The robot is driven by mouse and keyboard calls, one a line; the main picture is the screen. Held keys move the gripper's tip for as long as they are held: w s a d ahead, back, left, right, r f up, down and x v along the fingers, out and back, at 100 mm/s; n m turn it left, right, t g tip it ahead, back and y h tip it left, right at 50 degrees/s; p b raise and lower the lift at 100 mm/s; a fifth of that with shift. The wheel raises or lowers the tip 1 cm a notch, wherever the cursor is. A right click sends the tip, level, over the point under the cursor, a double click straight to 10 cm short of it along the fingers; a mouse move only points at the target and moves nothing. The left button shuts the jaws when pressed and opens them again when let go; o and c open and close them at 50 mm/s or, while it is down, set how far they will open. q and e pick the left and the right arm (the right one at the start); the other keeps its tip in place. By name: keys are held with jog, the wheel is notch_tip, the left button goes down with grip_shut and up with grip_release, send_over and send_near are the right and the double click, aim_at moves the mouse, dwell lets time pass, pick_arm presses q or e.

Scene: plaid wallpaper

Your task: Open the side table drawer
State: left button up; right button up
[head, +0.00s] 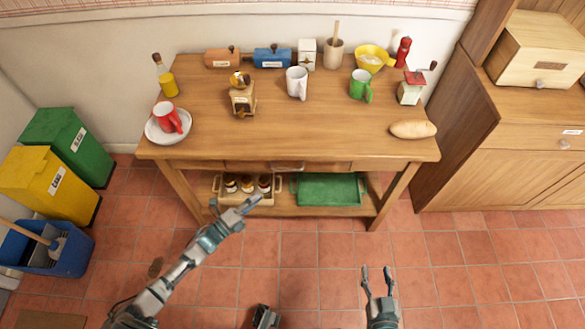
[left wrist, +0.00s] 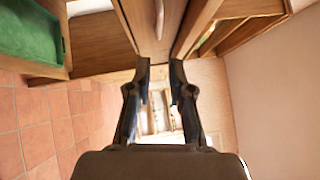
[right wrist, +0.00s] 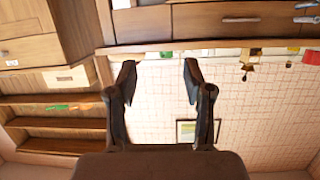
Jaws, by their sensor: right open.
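The wooden side table (head: 310,125) stands against the wall. Its drawer front (head: 250,166) lies under the tabletop, with a metal handle (head: 287,167) at its middle. The drawer front (right wrist: 195,22) and handle (right wrist: 241,19) also show in the upside-down right wrist view, where the drawer looks closed. My left gripper (head: 236,204) is in front of the table, below and left of the handle. Its fingers are apart and empty in the left wrist view (left wrist: 160,75), a handle (left wrist: 159,18) beyond them. My right gripper (head: 377,270) is open and empty over the floor.
The tabletop holds mugs, a grinder, a bottle, a bread loaf (head: 413,130) and other items. A green tray (head: 328,189) and a crate of jars sit on the lower shelf. Bins (head: 50,185) stand left, a cabinet (head: 500,150) right. The floor in front is mostly clear.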

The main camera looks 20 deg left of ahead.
aim_at(288, 170)
pick_arm(q)
jog(key=shift+b+x, duration=1.35)
jog(key=shift+x, duration=6.4)
pick_arm(e)
notch_tip(288, 170, up, 7)
jog(key=w+a+t+y, duration=0.1)
jog(key=t, duration=0.4)
jog(key=shift+a+f+y, duration=0.15)
jog(key=shift+f+y, duration=0.05)
jog(key=shift+y, duration=0.1)
pick_arm(q)
jog(key=shift+w+a+f, duration=0.1)
jog(key=shift+a+f, duration=0.05)
jog(key=shift+f, duration=0.05)
pick_arm(e)
jog(key=shift+w, duration=0.1)
pick_arm(q)
grip_shut()
pick_arm(e)
jog(key=shift+w, duration=0.1)
